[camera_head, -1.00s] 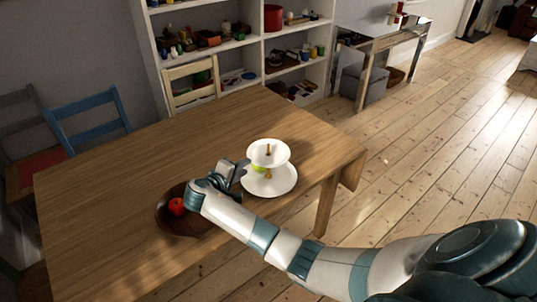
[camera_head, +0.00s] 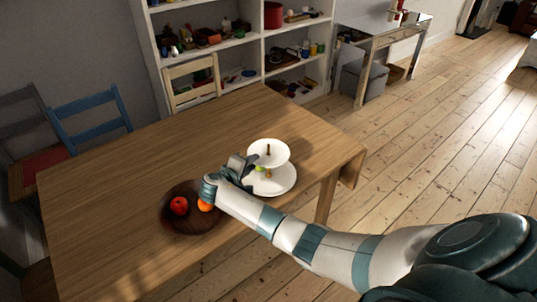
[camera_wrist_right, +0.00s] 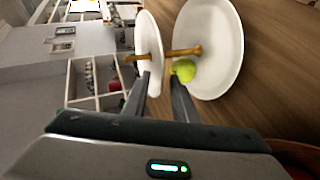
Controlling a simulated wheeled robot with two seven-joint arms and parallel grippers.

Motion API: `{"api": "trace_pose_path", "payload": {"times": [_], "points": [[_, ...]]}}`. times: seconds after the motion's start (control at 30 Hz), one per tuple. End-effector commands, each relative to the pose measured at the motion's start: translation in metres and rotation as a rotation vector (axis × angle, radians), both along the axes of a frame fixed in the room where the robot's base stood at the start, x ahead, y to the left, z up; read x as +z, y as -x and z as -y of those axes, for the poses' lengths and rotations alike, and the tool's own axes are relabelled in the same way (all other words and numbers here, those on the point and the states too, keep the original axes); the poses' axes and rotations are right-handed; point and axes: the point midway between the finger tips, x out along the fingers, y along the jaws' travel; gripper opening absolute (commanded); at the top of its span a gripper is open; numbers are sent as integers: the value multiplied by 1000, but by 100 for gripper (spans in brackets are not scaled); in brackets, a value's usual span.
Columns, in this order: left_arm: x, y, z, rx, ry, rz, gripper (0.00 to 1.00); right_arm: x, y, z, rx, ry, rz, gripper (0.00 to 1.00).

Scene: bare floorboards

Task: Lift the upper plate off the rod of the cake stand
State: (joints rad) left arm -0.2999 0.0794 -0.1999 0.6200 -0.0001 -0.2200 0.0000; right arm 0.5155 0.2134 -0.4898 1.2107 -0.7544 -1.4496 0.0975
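The white cake stand is on the table, its upper plate (camera_head: 281,153) above a larger lower plate (camera_head: 276,185). In the right wrist view the upper plate (camera_wrist_right: 151,30) appears edge-on at left, the lower plate (camera_wrist_right: 220,45) at right, with the brown rod (camera_wrist_right: 186,51) between them. A green fruit (camera_wrist_right: 184,70) lies on the lower plate; it also shows in the head view (camera_head: 260,169). My right gripper (camera_head: 249,163) is open at the stand's left side. Its fingertips (camera_wrist_right: 160,76) are by the upper plate's rim; contact cannot be told. My left gripper is out of view.
A dark bowl (camera_head: 188,226) with a red apple (camera_head: 179,205) and an orange (camera_head: 205,205) stands just left of my right gripper. The wooden table (camera_head: 130,180) is clear at the back and left. Chairs and a shelf stand behind it.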

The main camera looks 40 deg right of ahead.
Motion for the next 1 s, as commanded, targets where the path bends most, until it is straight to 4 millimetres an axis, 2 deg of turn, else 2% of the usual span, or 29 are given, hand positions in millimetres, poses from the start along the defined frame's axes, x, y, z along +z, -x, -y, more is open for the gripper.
{"api": "trace_pose_path", "payload": {"times": [0.2,0.27,0.3,0.33,0.77,1.0], "points": [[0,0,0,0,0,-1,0,0,0,0,0,0,0,25],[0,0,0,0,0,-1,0,0,0,0,0,0,0,13],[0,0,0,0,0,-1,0,0,0,0,0,0,0,4],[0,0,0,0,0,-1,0,0,0,0,0,0,0,0],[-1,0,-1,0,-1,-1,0,3,0,0,0,0,2,0],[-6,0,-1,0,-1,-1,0,22,-1,0,0,-1,4,0]]}}
